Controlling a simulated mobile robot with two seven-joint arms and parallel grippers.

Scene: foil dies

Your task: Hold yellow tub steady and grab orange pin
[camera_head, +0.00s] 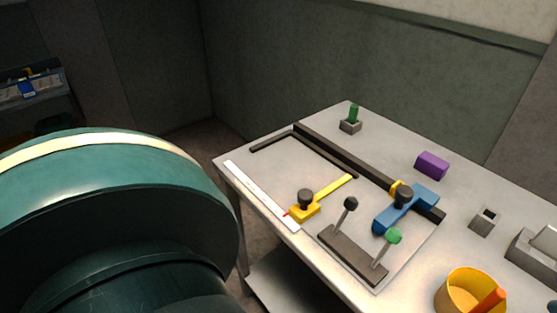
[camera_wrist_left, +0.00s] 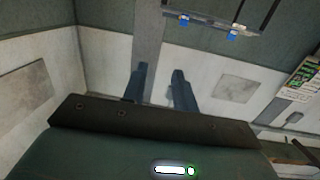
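The yellow tub (camera_head: 453,290) stands at the front right of the table in the head view, cut off by the bottom edge. The orange pin (camera_head: 490,302) leans inside it, its upper end sticking up at the right rim. My left gripper (camera_wrist_left: 158,78) shows in the left wrist view with its two dark blue fingers apart and nothing between them. It points at a wall and is away from the tub. My right gripper is in neither view.
On the table (camera_head: 270,165) are a blue slider (camera_head: 408,208) on a black rail, a yellow slider (camera_head: 305,210), a lever block (camera_head: 350,255), a purple block (camera_head: 432,165), a green pin in a grey socket (camera_head: 350,125) and an empty socket (camera_head: 485,221). My large green arm part fills the lower left.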

